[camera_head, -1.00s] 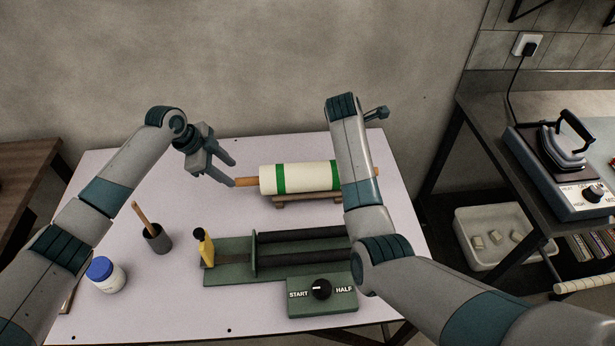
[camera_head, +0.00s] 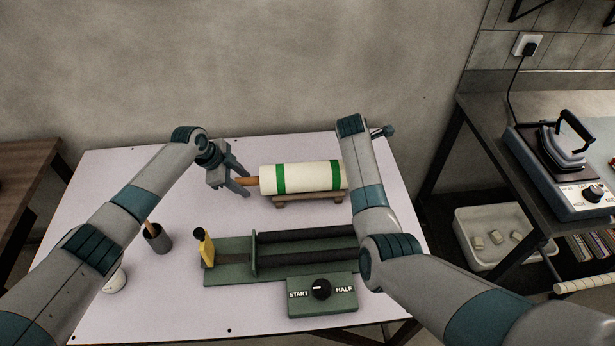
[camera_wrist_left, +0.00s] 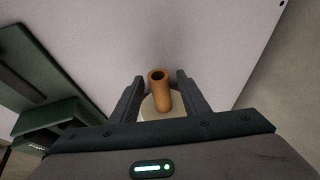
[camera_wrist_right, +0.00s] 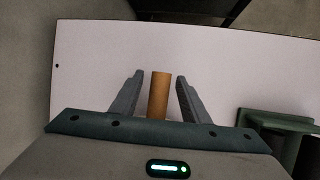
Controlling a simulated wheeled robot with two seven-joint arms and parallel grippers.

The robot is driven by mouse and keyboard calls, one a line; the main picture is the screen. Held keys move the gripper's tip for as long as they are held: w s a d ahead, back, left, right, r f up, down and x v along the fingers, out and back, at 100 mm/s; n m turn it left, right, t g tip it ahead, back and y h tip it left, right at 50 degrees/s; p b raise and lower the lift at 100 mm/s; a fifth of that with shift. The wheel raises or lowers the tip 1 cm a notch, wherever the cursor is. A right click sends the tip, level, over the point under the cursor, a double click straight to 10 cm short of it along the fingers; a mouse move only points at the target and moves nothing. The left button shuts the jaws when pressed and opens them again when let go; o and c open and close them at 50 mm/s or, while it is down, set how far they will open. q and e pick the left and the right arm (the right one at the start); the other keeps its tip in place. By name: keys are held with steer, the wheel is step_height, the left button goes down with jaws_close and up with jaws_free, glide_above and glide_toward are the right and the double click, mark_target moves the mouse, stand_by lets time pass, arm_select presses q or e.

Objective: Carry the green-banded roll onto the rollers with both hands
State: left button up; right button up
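The cream roll with two green bands (camera_head: 308,178) lies level on a small wooden stand (camera_head: 292,201) at the back of the table. Its tan core sticks out at both ends. My left gripper (camera_head: 245,178) is open at the left end. In the left wrist view the core (camera_wrist_left: 160,92) stands between the spread fingers, with gaps on both sides. My right gripper (camera_wrist_right: 158,90) is also open, and the right core end (camera_wrist_right: 160,95) is between its fingers without visible contact. In the head view my right arm hides that end. The dark rollers (camera_head: 305,234) lie in the green machine.
The machine's green control box (camera_head: 322,296) has a dial marked START and HALF. A yellow-handled part (camera_head: 206,247) stands at its left end. A dark cup with a stick (camera_head: 157,238) and a partly hidden jar (camera_head: 115,283) stand at left. Bare table lies between roll and machine.

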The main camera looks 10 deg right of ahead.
arm_select(q)
jaws_close()
arm_select(e)
jaws_close()
arm_select(q)
steer(key=shift+r, duration=0.2)
arm_select(e)
steer(key=shift+r, duration=0.2)
